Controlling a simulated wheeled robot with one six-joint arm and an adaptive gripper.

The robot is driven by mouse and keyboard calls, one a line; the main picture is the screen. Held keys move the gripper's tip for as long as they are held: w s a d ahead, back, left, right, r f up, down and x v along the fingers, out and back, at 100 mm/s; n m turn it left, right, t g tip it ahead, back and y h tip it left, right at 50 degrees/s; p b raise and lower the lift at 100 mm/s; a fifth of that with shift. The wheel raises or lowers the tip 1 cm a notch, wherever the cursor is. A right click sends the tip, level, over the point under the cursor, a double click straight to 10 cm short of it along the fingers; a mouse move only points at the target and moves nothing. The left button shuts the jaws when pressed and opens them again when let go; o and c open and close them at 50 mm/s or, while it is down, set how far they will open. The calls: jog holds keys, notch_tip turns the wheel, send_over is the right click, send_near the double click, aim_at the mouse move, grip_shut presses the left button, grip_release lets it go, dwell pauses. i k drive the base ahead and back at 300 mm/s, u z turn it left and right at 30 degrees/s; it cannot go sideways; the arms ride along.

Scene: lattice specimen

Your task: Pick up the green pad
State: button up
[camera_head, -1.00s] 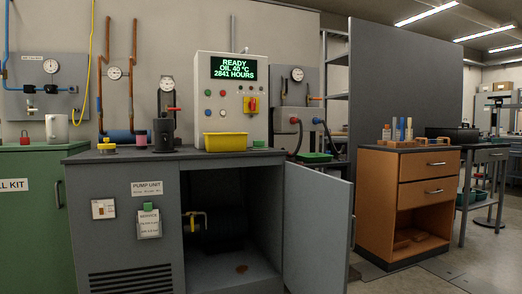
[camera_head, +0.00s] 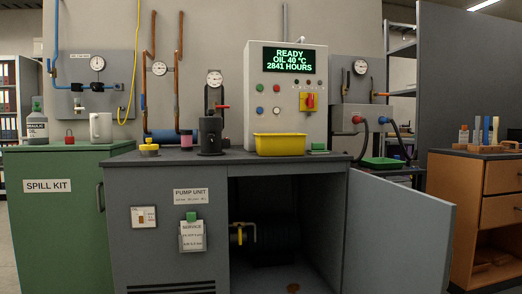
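A small flat green block (camera_head: 318,152), which may be the green pad, lies on the dark top of the pump unit (camera_head: 230,158), just right of a yellow bin (camera_head: 280,145). Another small green piece (camera_head: 191,216) sits at the top of the white SERVICE card (camera_head: 192,238) on the unit's front. I cannot tell for sure which of the two is the pad. My gripper is not in view.
The pump unit's door (camera_head: 400,235) stands open to the right, its cabinet dark inside. A black cylindrical fitting (camera_head: 210,135) and a yellow-capped item (camera_head: 149,148) stand on the top. A green tray (camera_head: 382,162) lies behind the door. A green spill-kit cabinet (camera_head: 50,235) adjoins at left.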

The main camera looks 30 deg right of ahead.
aim_at(318, 148)
jog(key=i, duration=1)
jog(key=z, duration=1.1)
jog(key=i, duration=0.7)
jog(key=z, duration=0.6)
